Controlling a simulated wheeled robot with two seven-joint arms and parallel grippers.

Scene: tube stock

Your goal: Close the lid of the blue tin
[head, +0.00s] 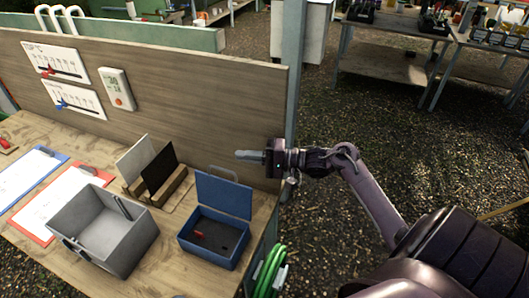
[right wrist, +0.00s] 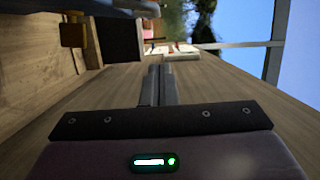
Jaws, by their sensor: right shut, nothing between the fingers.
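The blue tin (head: 207,255) stands on the wooden bench near its right end. Its lid (head: 223,196) is open and stands up at the back edge, leaning slightly backward. A small red item lies on the dark floor inside the tin. My right gripper (head: 241,155) is shut and empty. In the head view it appears above and a little right of the lid's top edge, in front of the wooden panel, apart from the lid. Its closed fingers also show in the right wrist view (right wrist: 160,84). My left gripper is in neither view.
A grey open bin (head: 138,244) stands left of the tin. A wooden stand (head: 181,190) with a black and a white panel is behind, to the left. A wooden partition (head: 190,95) runs along the bench back. A green hose (head: 268,272) hangs at the bench's right end.

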